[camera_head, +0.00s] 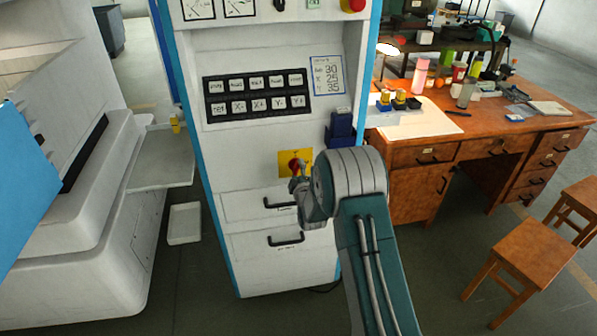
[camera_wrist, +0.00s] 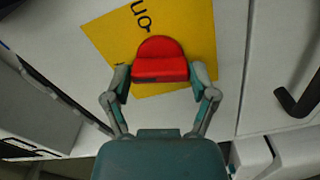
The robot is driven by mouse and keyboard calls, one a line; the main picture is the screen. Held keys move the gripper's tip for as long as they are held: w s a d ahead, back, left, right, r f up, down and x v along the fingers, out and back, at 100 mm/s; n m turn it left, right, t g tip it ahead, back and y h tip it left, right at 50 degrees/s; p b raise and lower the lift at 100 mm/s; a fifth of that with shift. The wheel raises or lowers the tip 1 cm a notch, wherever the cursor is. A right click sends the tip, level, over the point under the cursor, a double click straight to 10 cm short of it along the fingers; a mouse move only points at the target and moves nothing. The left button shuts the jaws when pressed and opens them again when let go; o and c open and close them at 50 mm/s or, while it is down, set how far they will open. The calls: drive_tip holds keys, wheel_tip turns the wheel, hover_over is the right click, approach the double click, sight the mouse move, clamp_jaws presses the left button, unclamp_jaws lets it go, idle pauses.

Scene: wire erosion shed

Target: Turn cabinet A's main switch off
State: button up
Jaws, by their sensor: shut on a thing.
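The cabinet (camera_head: 200,165) is white with blue edges in the head view; I cannot make out a letter A on it. Its red switch knob (camera_head: 294,166) sits on a yellow plate (camera_head: 284,157), below the key panel. In the wrist view the red knob (camera_wrist: 159,55) is large and stands in front of the yellow plate (camera_wrist: 110,35), which bears partly cut-off black lettering. My gripper (camera_wrist: 160,78) has one finger on each side of the knob and is shut on it. In the head view my gripper (camera_head: 299,182) partly hides the knob.
Two drawers with black handles (camera_head: 286,239) lie below the switch. A dark blue holder (camera_head: 341,128) sticks out to its right. A red button (camera_head: 353,5) is at the cabinet top. A wooden desk (camera_head: 410,150) and stools (camera_head: 533,255) stand right, a white machine (camera_head: 90,230) left.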

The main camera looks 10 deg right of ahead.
drive_tip(key=shift+a+f+n, duration=0.1)
drive_tip(key=shift+a+n, duration=0.05)
drive_tip(key=shift+n, duration=1.55)
drive_tip(key=o, duration=1)
drive_tip(key=shift+a+f, duration=0.1)
drive_tip(key=shift+s, duration=0.25)
drive_tip(key=s, duration=1.1)
drive_tip(key=shift+s, duration=0.25)
